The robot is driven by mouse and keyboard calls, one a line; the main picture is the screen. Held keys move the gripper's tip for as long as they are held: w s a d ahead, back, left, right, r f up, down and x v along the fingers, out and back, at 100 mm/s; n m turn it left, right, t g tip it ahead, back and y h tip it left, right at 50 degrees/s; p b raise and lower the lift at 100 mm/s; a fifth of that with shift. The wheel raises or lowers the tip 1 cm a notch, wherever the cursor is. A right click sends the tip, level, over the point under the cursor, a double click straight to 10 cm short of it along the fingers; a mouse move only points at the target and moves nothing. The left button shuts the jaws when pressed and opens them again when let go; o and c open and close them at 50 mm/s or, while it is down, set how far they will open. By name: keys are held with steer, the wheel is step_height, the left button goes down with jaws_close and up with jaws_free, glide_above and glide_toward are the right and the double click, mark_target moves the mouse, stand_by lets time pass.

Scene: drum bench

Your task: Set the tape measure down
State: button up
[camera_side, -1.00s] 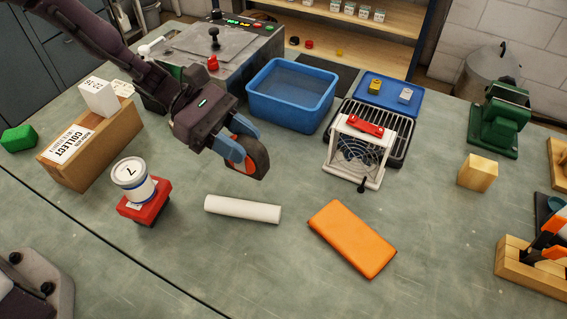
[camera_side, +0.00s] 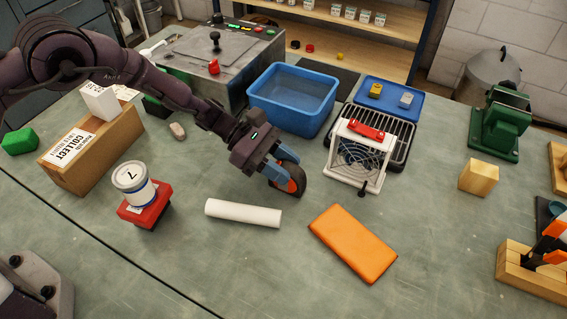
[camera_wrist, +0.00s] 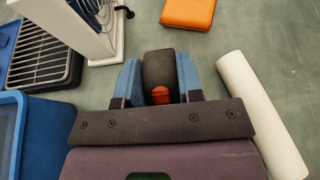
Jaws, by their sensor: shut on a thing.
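The tape measure (camera_side: 291,179) is a dark, rounded body with an orange-red face, held upright on edge. My gripper (camera_side: 279,174) has blue fingers shut on it, in front of the blue tub and left of the white fan. In the wrist view the tape measure (camera_wrist: 159,72) sits between the two blue fingers of my gripper (camera_wrist: 160,80), with a red part showing toward the palm. Its lower edge is at or very near the bench top; I cannot tell whether it touches.
A white roll (camera_side: 243,213) lies just front-left of the tape measure. An orange pad (camera_side: 352,243) lies front-right. The white fan (camera_side: 357,158) stands close on the right, the blue tub (camera_side: 292,98) behind. A numbered can (camera_side: 133,184) stands on a red block (camera_side: 146,210) at left.

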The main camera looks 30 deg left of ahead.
steer(key=shift+f, duration=0.15)
steer(key=o, duration=1.1)
steer(key=shift+c, duration=0.2)
